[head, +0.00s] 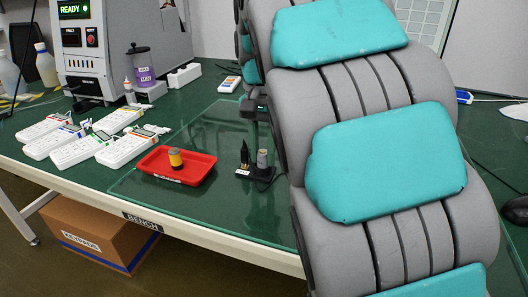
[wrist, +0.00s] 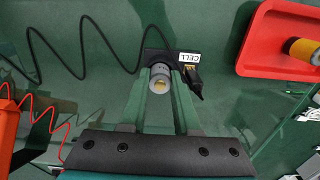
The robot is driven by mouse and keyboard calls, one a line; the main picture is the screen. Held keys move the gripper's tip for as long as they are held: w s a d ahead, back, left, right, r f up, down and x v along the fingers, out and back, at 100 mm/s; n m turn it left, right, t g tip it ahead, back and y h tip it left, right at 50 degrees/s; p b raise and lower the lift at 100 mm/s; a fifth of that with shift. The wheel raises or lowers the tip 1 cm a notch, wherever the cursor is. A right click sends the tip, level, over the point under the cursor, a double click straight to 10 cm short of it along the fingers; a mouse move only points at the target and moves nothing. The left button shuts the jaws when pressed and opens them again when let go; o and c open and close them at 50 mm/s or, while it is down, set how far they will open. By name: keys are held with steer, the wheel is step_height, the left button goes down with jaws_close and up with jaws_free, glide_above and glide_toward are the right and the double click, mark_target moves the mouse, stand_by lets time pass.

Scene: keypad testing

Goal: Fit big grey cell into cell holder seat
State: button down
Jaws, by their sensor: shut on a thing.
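The big grey cell (wrist: 158,80) is between the two fingers of my gripper (wrist: 160,74) in the wrist view, and the gripper is shut on it. In the head view the grey cell (head: 262,157) stands about upright at the cell holder (head: 262,174), a small black base on the green bench. The holder (wrist: 152,56), with its white CELL label (wrist: 188,57), also shows in the wrist view, at the fingertips. The cell hides the seat, so I cannot tell whether it is fully down. My arm hides part of the gripper in the head view.
A black probe (head: 244,153) stands beside the cell at the holder, with a black cable (wrist: 85,62). A red tray (head: 200,172) left of the holder holds a yellow-banded cell (head: 176,158). Several white keypads (head: 125,148) lie farther left. Glass-like bench surface lies clear around the holder.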

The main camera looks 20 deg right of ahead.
steer(key=shift+f, duration=0.25)
